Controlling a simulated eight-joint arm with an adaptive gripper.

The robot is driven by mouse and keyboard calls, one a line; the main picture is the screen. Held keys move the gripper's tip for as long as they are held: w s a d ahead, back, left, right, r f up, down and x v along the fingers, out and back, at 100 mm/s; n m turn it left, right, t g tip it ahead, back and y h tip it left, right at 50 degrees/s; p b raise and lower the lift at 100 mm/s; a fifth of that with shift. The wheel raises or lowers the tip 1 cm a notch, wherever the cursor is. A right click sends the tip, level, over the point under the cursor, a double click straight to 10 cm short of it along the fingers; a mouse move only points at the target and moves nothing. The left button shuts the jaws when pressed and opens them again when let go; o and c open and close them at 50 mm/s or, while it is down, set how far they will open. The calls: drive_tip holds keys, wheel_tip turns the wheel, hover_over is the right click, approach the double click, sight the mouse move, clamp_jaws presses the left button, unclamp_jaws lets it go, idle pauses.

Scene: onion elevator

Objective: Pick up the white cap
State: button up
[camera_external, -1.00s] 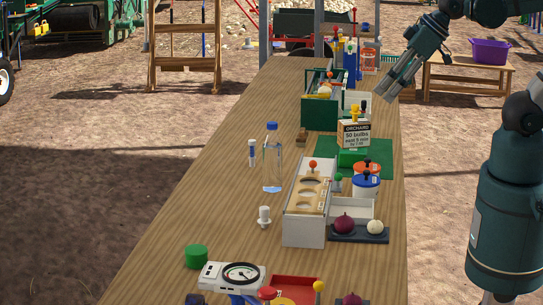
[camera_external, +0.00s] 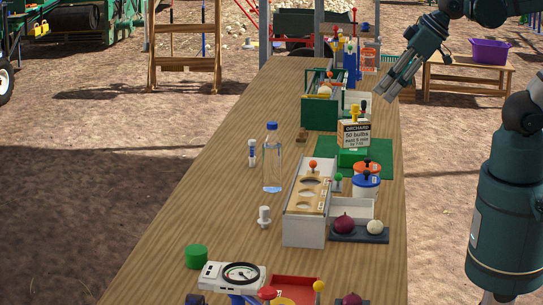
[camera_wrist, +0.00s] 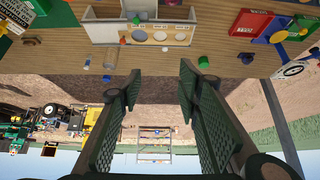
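The small white cap (camera_external: 264,217) has a narrower top and a wider base. It stands on the wooden table left of the grey-white box in the external view. In the wrist view a small pale piece (camera_wrist: 165,48) near the box looks like it, but it is too small to be sure. My gripper (camera_external: 384,92) is high over the table's far right edge, well away from the cap. In the wrist view its two fingers are wide apart with nothing between them, so it is open and empty.
A clear bottle (camera_external: 272,172) and a small vial (camera_external: 252,153) stand behind the cap. A green cylinder (camera_external: 196,257) and a white dial scale (camera_external: 232,275) are in front. The box with round holes (camera_external: 304,230) stands to the right. The table's left strip is clear.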

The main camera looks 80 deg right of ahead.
drive_tip(key=shift+w, duration=0.1)
drive_tip(key=n+g+b, duration=0.7)
drive_tip(key=n+b, duration=0.1)
drive_tip(key=n, duration=1.4)
hover_over(266, 205)
wheel_tip(266, 205, down, 31)
drive_tip(key=shift+a+f, duration=0.1)
drive_tip(key=shift+f, duration=0.45)
drive_tip(key=shift+f, duration=1.3)
drive_tip(key=shift+f+b, duration=0.15)
drive_tip(key=shift+b, duration=0.15)
